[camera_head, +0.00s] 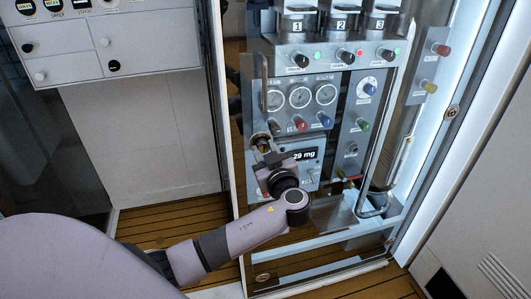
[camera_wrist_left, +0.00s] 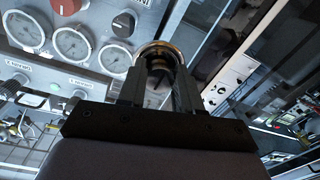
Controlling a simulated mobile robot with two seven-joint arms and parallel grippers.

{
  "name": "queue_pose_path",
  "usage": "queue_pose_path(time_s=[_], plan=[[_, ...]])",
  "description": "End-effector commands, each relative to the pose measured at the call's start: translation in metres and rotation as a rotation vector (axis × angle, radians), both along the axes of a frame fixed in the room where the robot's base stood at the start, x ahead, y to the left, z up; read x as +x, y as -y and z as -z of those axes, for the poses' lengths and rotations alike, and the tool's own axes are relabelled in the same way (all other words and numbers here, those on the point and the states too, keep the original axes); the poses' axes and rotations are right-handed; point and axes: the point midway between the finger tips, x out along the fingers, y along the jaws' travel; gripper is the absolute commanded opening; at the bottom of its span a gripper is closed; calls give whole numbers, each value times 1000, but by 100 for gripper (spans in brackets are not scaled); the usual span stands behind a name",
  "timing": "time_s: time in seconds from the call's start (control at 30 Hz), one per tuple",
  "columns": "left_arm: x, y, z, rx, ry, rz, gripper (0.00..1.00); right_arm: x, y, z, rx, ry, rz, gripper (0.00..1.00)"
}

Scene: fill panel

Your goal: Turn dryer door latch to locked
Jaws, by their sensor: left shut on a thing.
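My left arm comes in from the lower left in the head view. Its gripper (camera_head: 263,146) is at the left edge of the clear dryer door (camera_head: 240,200), in front of the instrument panel. In the left wrist view the gripper (camera_wrist_left: 162,85) is shut on a round brass-rimmed latch (camera_wrist_left: 163,48), with the fingers on either side of its middle. In the head view the latch is a small dark and brass shape (camera_head: 261,136), mostly hidden by the gripper. I cannot tell which way the latch points. My right gripper is not in view.
Behind the door are gauges (camera_head: 299,97), coloured knobs (camera_head: 300,125) and a display (camera_head: 305,155) reading "29 mg". Another round brass fitting (camera_head: 452,111) is on the right frame. A white cabinet (camera_head: 140,130) stands left. The wooden floor (camera_head: 170,222) below is clear.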

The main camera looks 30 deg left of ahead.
Motion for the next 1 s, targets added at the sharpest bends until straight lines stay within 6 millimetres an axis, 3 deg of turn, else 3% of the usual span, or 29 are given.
queue_pose_path(time_s=[0.43,1.0], plan=[[-1,-1,4,182,-212,-1,3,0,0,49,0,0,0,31],[-3,-2,-1,536,-628,0,3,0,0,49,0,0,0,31]])
